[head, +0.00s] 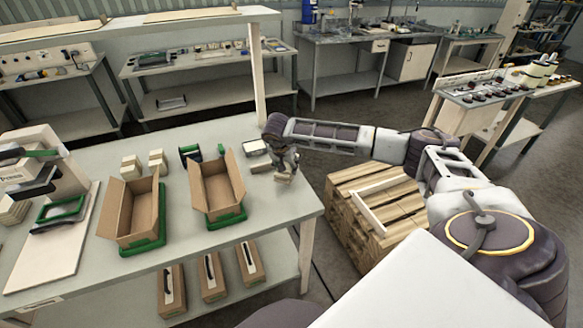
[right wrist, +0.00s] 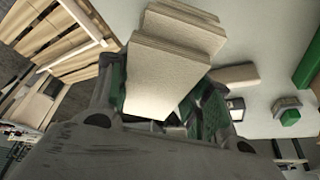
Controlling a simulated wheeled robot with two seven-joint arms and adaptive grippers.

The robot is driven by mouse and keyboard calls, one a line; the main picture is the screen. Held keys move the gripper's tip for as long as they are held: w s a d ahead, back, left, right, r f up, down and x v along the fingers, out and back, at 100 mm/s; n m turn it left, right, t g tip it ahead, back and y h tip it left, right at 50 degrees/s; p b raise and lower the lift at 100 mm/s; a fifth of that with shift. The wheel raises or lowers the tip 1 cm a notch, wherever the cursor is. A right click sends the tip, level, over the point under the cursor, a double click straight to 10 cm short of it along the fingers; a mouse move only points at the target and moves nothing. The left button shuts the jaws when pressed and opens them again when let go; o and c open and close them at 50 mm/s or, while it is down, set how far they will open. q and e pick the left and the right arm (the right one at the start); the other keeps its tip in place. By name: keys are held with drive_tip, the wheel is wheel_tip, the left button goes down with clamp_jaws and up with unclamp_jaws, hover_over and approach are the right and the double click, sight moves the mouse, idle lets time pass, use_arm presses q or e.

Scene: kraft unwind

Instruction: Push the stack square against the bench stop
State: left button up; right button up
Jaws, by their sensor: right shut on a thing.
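My right gripper (head: 284,160) is low over the right part of the bench (head: 285,205), right of the open cartons. It is shut on a stack of beige flat pieces; the stack (right wrist: 165,75) fills the space between its green-lined fingers in the right wrist view. The layers are not flush: some stick out past the others. In the head view only a small part of the stack (head: 285,178) shows below the gripper. A separate beige slab (right wrist: 235,74) lies beside it. I cannot tell which part is the bench stop. My left gripper is not in view.
Two open cartons (head: 130,212) (head: 213,186) stand in green trays on the bench. Small beige piles (head: 131,167) (head: 157,160) stand behind. A small pale-topped box (head: 255,147) is just left of my right gripper. The front right bench corner is clear. A wooden pallet (head: 375,205) stands right.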

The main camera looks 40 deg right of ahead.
drive_tip(key=shift+w+a+r+n, duration=0.1)
drive_tip(key=shift+w+a+n, duration=0.25)
drive_tip(key=shift+n, duration=0.45)
drive_tip(key=shift+w+a+n+t+y, duration=0.2)
drive_tip(key=shift+w+n+t+y, duration=0.25)
drive_tip(key=shift+n, duration=0.35)
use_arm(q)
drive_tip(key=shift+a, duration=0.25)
use_arm(e)
drive_tip(key=shift+w+a+r+n+t+y, duration=0.1)
drive_tip(key=shift+w+a+n+y, duration=0.15)
drive_tip(key=shift+n, duration=0.5)
drive_tip(key=shift+w+a+r+n+t+y, duration=0.15)
drive_tip(key=shift+w+n+y, duration=0.15)
drive_tip(key=shift+n, duration=0.5)
drive_tip(key=shift+w+a+n+t+y, duration=0.1)
drive_tip(key=shift+w+a+n+y, duration=0.15)
drive_tip(key=shift+n, duration=0.5)
drive_tip(key=shift+d, duration=0.1)
drive_tip(key=shift+s+f, duration=0.1)
